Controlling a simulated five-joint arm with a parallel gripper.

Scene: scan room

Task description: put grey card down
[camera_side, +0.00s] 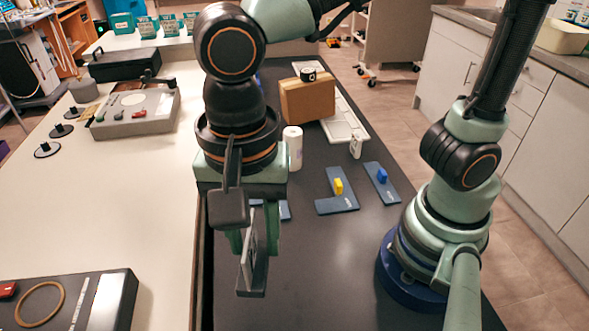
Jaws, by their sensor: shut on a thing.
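My gripper (253,240) points down at the near left edge of the dark table (330,270). It is shut on the grey card (248,262), a thin slab seen nearly edge-on and upright between the green fingers. A dark grey piece shows at the card's lower end; I cannot tell whether it is part of the card or a stand. I also cannot tell whether the card's lower end touches the table. My wrist and fingers hide part of the card.
Blue plates with a yellow block (338,186) and a blue block (382,175) lie right of my gripper. A white bottle (294,148), a tan box (307,98) and a white tray (352,123) stand behind. The dark table's near middle is clear.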

